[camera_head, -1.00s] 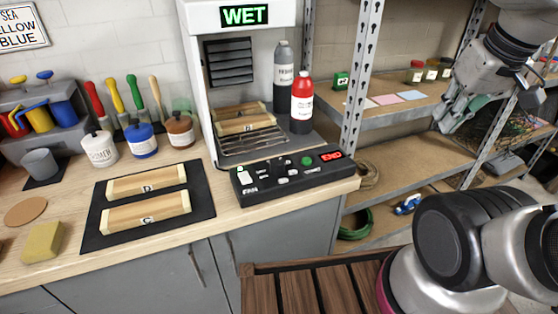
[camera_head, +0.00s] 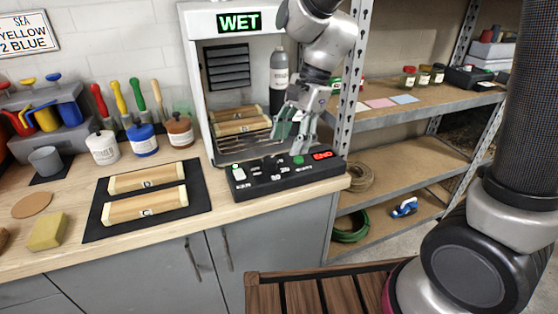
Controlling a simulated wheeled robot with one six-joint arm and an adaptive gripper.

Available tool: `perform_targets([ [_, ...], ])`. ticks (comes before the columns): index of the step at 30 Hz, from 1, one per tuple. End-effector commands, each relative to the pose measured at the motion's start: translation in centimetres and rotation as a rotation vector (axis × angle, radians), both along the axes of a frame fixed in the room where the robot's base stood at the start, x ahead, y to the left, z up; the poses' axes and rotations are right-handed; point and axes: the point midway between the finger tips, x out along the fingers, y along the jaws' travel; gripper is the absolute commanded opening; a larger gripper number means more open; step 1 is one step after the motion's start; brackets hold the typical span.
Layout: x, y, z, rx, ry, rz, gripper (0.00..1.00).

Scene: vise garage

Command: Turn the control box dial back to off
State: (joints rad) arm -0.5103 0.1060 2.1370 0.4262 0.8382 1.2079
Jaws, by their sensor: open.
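The black control box (camera_head: 246,188) sits on the front edge of the wooden counter, below the drying cabinet with the green WET sign (camera_head: 240,22). Its top carries white switches, a green button (camera_head: 298,160) and a red END display (camera_head: 322,155). A small dark knob near the middle of its top is too small to read for its setting. My gripper (camera_head: 292,143) is open, pointing down just above the box's back right part. I cannot tell whether the fingertips touch the box.
Wooden blocks lie on a black mat (camera_head: 95,225) at left and inside the cabinet. A grey bottle (camera_head: 279,82) stands behind my gripper. A metal shelf post (camera_head: 345,115) stands close at right. A yellow sponge (camera_head: 48,231) lies at front left.

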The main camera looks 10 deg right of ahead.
Motion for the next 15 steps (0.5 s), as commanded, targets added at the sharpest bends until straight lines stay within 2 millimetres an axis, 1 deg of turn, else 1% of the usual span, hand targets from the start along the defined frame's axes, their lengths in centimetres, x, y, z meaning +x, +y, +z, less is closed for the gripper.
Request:
perform_targets([
  [1, 0.8, 0.8, 0.7, 0.023, 0.024, -0.137, 0.53],
  [3, 1.4, 1.6, 1.2, 0.046, 0.066, -0.306, 0.53],
  [6, 1.5, 1.8, 1.3, 0.052, 0.119, -0.463, 0.53],
  [9, 1.5, 1.8, 1.1, 0.049, 0.145, -0.536, 0.53],
  [11, 1.5, 2.0, 0.7, 0.047, 0.151, -0.551, 0.53],
  [15, 1.4, 2.7, -1.2, 0.045, 0.154, -0.553, 0.53],
])
